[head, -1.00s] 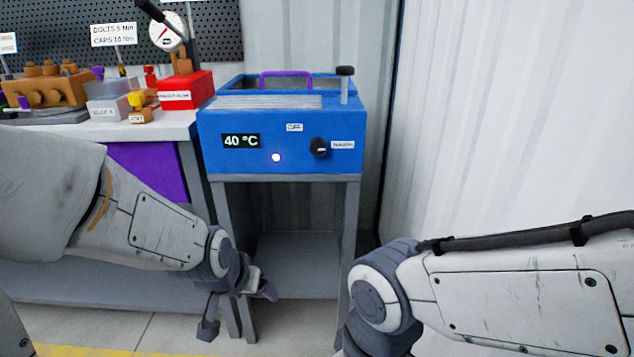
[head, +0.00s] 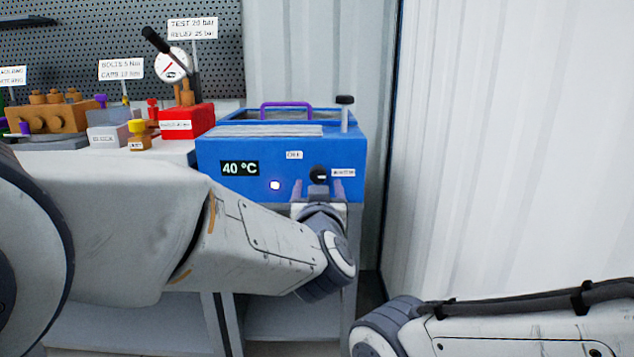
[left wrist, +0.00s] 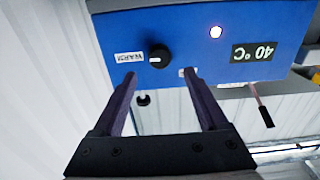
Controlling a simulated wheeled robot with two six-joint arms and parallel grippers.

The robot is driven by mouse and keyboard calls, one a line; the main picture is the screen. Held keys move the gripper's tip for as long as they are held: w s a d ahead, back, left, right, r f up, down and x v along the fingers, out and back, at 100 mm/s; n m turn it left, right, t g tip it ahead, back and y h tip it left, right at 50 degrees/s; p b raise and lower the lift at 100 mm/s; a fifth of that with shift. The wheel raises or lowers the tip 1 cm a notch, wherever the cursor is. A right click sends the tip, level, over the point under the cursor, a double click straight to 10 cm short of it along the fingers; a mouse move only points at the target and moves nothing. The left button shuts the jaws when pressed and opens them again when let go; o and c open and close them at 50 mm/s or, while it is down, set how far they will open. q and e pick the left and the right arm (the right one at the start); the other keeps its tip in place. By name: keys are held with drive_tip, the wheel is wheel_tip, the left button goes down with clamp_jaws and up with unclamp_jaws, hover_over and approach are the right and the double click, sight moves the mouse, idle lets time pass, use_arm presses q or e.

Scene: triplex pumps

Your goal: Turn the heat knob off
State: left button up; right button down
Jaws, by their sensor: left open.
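The black heat knob (head: 318,174) is on the front of the blue heater box (head: 222,150), between an OFF label (head: 294,155) above left and another label (head: 343,173) at its right. In the left wrist view the knob (left wrist: 159,55) shows a white mark toward the WARM label (left wrist: 128,57). The display (head: 239,168) reads 40 °C and a small light (head: 275,185) glows. My left gripper (head: 318,186) is open in front of the knob, its fingers either side and just below it in the head view. The left wrist view shows the open fingers (left wrist: 161,74) empty. My right gripper is out of view.
A bench at left holds a red block (head: 187,122) with a gauge (head: 173,64), a bronze pump part (head: 50,118) and small blocks. A corrugated white wall (head: 510,150) stands at right. A purple handle (head: 286,106) rises from the heater's top.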

sight(318, 175)
use_arm(q)
drive_tip(key=w+b, duration=0.1)
drive_tip(key=w, duration=0.5)
drive_tip(key=shift+w+b, duration=0.3)
drive_tip(key=shift+c, duration=0.3)
clamp_jaws()
